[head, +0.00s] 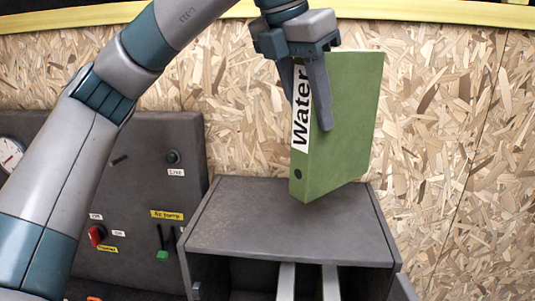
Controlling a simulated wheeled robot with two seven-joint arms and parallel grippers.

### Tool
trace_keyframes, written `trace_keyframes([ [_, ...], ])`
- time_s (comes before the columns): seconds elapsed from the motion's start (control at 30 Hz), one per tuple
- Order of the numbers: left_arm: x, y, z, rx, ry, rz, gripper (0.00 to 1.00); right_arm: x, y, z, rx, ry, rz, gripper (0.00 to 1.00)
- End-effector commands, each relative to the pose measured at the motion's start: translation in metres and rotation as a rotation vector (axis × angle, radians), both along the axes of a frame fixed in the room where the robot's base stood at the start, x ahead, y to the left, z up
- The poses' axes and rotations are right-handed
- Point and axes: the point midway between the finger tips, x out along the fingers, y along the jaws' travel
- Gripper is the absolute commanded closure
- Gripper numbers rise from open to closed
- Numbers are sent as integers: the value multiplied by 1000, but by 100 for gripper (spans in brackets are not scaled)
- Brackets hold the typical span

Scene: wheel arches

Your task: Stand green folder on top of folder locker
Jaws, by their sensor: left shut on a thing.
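The green folder (345,125) is upright, with a white label reading "Water" on its spine and a dark round hole low on the spine. My left gripper (308,115) is shut on the folder from above, its fingers along the spine side. The folder's lower edge shows in front of the back part of the grey locker top (285,220). I cannot tell whether it touches the top. The folder locker is a dark grey box, open at the front, with two pale upright things (330,283) inside. My right gripper is not in view.
A dark control panel (140,180) with a gauge, labels, a red knob (96,235) and a green-tipped lever (162,255) stands left of the locker. A chipboard wall (450,150) rises behind. The locker top is bare toward the front.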

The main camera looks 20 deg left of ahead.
Motion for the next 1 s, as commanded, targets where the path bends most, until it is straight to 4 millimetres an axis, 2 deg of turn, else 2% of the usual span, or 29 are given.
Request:
trace_keyframes([
  [0.03,1,11,-1,-1,1,3,100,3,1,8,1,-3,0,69],
  [0.3,2,58,-29,-2,0,5,100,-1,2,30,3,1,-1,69],
  [0.47,3,77,-42,-1,-1,3,100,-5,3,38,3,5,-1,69],
  [0.6,3,83,-48,0,-2,1,100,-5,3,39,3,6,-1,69],
  [1.0,3,84,-51,-1,-2,0,100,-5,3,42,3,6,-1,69],
])
